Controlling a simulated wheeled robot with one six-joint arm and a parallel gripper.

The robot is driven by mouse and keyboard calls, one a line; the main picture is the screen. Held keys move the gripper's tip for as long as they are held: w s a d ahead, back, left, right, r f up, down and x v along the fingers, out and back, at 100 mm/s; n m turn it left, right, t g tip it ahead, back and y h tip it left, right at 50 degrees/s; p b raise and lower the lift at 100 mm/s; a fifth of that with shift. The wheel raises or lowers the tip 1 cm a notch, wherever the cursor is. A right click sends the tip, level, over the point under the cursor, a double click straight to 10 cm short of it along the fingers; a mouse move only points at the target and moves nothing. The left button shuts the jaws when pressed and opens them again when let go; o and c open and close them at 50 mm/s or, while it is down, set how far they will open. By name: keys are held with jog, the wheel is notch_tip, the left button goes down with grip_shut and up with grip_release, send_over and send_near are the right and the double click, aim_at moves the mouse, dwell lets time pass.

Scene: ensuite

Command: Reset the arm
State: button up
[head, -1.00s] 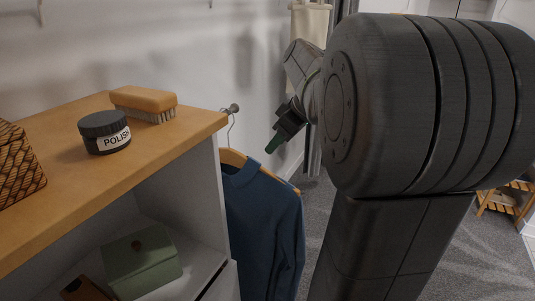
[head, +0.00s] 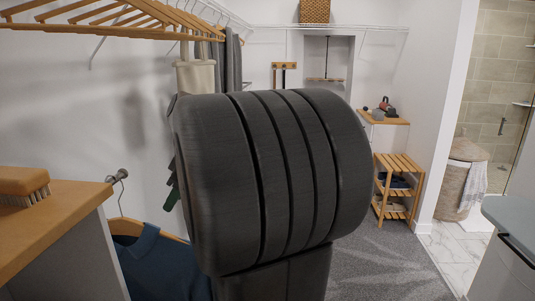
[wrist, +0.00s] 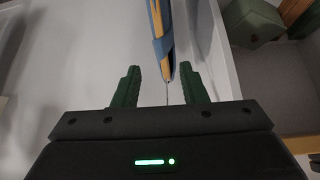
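My gripper (wrist: 164,88) shows in the wrist view with its two green fingers apart and nothing held between them. Beyond the fingertips, the edge of a blue garment on a wooden hanger (wrist: 162,45) hangs in line with the gap; I cannot tell its exact distance. In the head view my large dark arm link fills the middle and hides most of the gripper. Only a sliver of green and dark finger shows at its left edge (head: 172,190).
A wooden-topped cabinet (head: 60,225) with a brush (head: 22,187) stands at left. The blue sweater (head: 150,262) hangs from a hook (head: 119,175) beside it. Overhead are empty hangers (head: 120,20). A slatted shelf (head: 398,185) and laundry basket (head: 462,180) stand at right. Carpet between is clear.

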aim_at(157, 227)
jog(key=x, duration=1.1)
jog(key=shift+f, duration=0.15)
jog(key=shift+w+r+p, duration=0.1)
jog(key=shift+r+p, duration=0.25)
jog(key=shift+r, duration=0.2)
jog(key=shift+d+r, duration=0.25)
jog(key=shift+r, duration=0.05)
